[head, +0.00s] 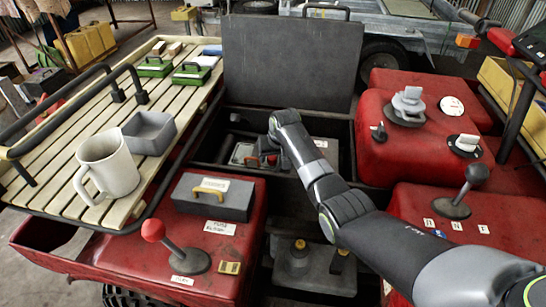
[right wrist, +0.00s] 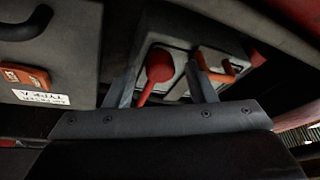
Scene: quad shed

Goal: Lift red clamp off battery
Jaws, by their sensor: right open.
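The battery, a grey block, sits low in the dark well of the quad in the head view (head: 326,153), partly hidden by my right arm. In the right wrist view its grey top (right wrist: 180,88) faces me. The red clamp, with a rounded red end and narrower stem, shows in the right wrist view (right wrist: 160,67) against the battery top. My right gripper (right wrist: 164,72) is open, with one finger on each side of the red clamp. I cannot tell whether either finger touches it. An orange handle-like part (right wrist: 228,70) lies just right of the right finger. My left gripper is out of view.
A raised dark lid (head: 290,62) stands behind the well. Red bodywork (head: 418,155) borders it on the right. A slatted rack (head: 60,155) with a mug (head: 108,165) and grey tray (head: 150,132) is left. A grey box (head: 212,197) and red-knobbed lever (head: 154,230) stand nearer.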

